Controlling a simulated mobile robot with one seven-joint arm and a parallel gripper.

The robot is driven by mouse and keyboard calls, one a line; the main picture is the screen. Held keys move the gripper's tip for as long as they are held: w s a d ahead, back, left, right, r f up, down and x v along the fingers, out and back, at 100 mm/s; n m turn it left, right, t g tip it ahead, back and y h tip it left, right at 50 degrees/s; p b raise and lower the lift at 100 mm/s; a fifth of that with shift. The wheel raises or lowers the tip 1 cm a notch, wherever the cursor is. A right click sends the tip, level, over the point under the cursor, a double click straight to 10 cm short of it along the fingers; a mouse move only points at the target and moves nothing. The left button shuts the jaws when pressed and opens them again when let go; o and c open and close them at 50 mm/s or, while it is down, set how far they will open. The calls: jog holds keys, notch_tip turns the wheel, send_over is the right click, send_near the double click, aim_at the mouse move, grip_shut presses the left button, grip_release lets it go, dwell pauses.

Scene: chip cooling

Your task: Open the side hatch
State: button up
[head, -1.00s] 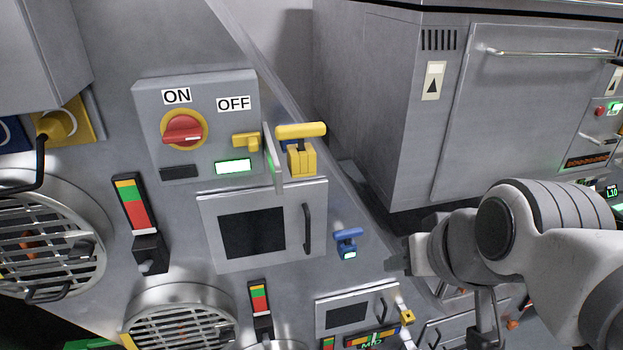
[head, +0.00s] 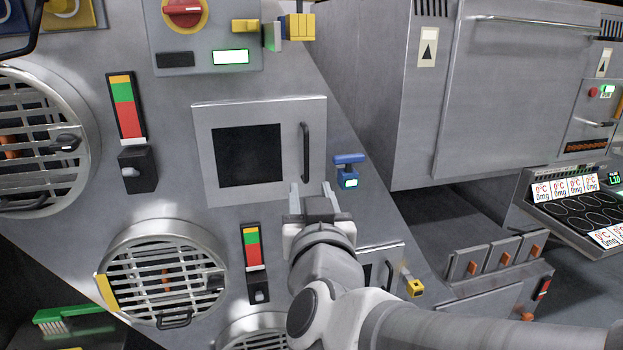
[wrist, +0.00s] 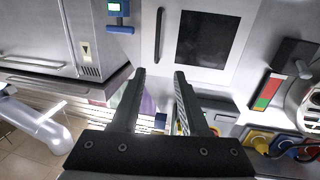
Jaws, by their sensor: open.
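A square metal hatch (head: 205,150) with a dark window (head: 247,155) is closed on the sloping machine front in the head view. Its black upright bar handle (head: 306,152) is on the right side. In the wrist view the hatch (wrist: 238,65) appears upside down, with its handle (wrist: 159,35) beyond the fingertips. My gripper (head: 311,190) is open and empty, just below the handle and apart from it in the picture. Both fingers (wrist: 160,75) show in the wrist view. A smaller hatch (head: 398,252) lower right is partly hidden by my arm.
A blue latch-like fitting (head: 348,170) is close to the right of the handle. A control box with a red knob (head: 185,12) and yellow fittings (head: 300,25) is above. A black lever (head: 137,168) and round grilles (head: 165,275) are left. A large metal cabinet (head: 520,100) stands right.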

jog(key=p, duration=0.9)
send_near(306, 152)
jog(key=w, duration=0.6)
jog(key=w+p, duration=0.1)
jog(key=w, duration=0.2)
jog(key=shift+a+f, duration=0.1)
jog(key=shift+a, duration=0.3)
jog(key=shift+s, duration=0.1)
grip_shut()
dwell(0.8)
